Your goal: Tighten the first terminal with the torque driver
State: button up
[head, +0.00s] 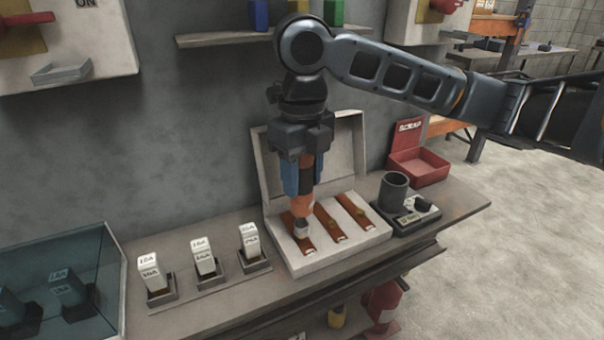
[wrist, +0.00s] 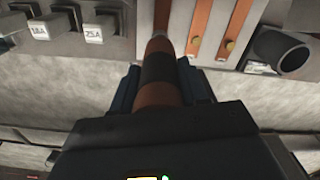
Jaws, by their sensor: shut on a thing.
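My gripper (head: 305,178) is shut on the torque driver (head: 303,206), which has an orange and black body and points down. In the wrist view the driver (wrist: 159,66) sits between the two fingers. Its lower end is over the leftmost copper strip in the open terminal box (head: 290,262). I cannot tell whether the tip touches the terminal, as the driver hides that terminal. The middle strip (head: 329,222) and the right strip (head: 356,210) each carry a small brass terminal and lie in view.
Several labelled white blocks stand in holders left of the box, one of them nearest it (head: 249,236). A glass case (head: 95,270) is at far left. A dark cup (head: 394,190) on a small device and a red scrap bin (head: 418,167) stand to the right.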

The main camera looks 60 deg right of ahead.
jog(key=shift+f+b, duration=0.8)
jog(key=shift+b, duration=0.15)
dwell(1.9)
jog(key=shift+r, duration=0.2)
